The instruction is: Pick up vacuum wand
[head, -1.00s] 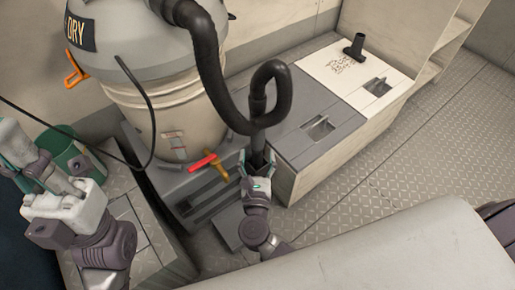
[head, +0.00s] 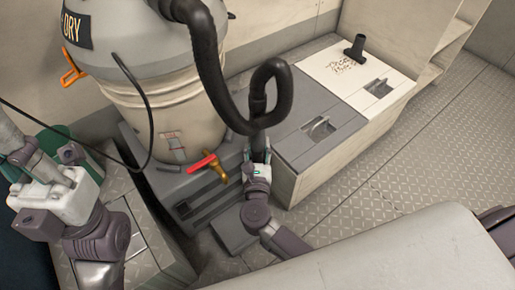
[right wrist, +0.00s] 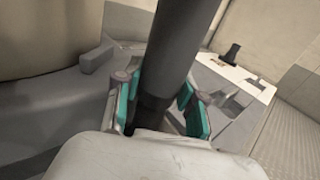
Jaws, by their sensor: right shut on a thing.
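The vacuum wand (head: 258,142) is a dark grey tube standing nearly upright below the looped black hose (head: 272,75). My right gripper (head: 259,162) is around the wand's tube and shut on it, beside the grey locker's front corner. In the right wrist view the wand (right wrist: 180,55) runs up between the teal finger pads of the right gripper (right wrist: 165,110). The wand's lower end is hidden behind the gripper. My left gripper (head: 52,165) is at the left, in front of a green bin; its jaw state is unclear.
A large vacuum drum (head: 150,90) stands on a grey base, with a red-handled brass valve (head: 208,163). Lockers with recessed latches (head: 318,129) stand to the right; a black nozzle (head: 355,47) and dark specks are on the white lid (head: 340,80). The tread-plate floor (head: 420,150) is clear.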

